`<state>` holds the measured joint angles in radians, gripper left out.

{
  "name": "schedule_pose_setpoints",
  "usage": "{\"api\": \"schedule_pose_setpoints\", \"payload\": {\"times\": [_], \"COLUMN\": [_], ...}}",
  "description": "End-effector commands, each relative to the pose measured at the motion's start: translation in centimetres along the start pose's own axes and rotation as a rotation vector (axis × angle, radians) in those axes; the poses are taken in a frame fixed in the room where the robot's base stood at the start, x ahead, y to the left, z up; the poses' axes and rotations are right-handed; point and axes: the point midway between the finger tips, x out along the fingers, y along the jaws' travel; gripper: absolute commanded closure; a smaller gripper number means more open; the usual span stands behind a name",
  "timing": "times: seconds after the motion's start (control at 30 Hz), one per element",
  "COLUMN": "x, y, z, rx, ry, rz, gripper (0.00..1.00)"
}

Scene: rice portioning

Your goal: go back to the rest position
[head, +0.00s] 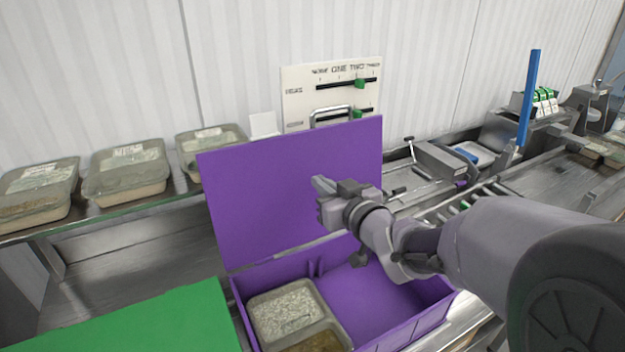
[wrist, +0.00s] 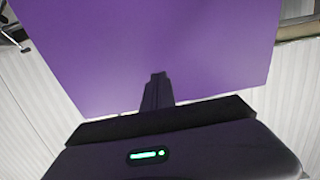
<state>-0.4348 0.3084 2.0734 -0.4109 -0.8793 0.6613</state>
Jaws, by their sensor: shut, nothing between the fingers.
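My gripper (head: 322,187) is raised above the open purple box in the head view, in front of its upright lid (head: 285,175). Its fingers are together and nothing is between them. In the wrist view my gripper (wrist: 158,78) shows its closed fingers pointing at a purple panel (wrist: 150,40) that fills most of the upper picture. My arm comes in from the right in the head view.
The purple box (head: 400,332) holds a tray (head: 326,318) with pale grain and a brown part. A green lid or panel (head: 150,325) lies at lower left. Several covered trays (head: 127,172) stand on a shelf. A white slider board (head: 300,95) and a blue post (head: 529,95) stand behind.

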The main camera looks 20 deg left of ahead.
Motion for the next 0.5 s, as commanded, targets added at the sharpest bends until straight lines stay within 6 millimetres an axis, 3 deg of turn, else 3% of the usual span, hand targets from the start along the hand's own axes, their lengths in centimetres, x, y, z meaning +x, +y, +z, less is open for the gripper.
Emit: {"api": "schedule_pose_setpoints", "payload": {"times": [0.2, 0.5], "x": [-2.6, -3.1], "y": [0.0, 0.5], "z": [0.4, 0.3], "rx": [-0.001, 0.003], "ry": [0.000, -0.005], "rz": [0.001, 0.019], "gripper": [1.00, 1.00]}}
